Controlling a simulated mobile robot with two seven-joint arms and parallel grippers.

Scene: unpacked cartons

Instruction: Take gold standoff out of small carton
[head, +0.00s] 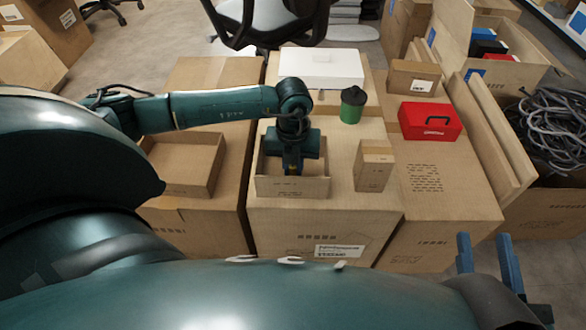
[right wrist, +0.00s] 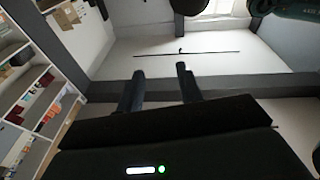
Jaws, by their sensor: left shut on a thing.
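The small open carton (head: 292,187) stands on the large middle carton in the head view. My left gripper (head: 292,170) reaches down into it from above, its fingers partly hidden behind the front wall. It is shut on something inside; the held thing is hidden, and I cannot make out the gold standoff. My right gripper (head: 488,260) is at the lower right of the head view, well away from the cartons. Its two fingers stand apart with nothing between them; they also show open and empty in the right wrist view (right wrist: 160,85).
Around the small carton are a closed small box (head: 374,165), a green jar with dark lid (head: 351,105), a white box (head: 321,69) and a red cash box (head: 430,120). An open shallow carton (head: 185,163) stands left. A cable bundle (head: 553,132) lies far right.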

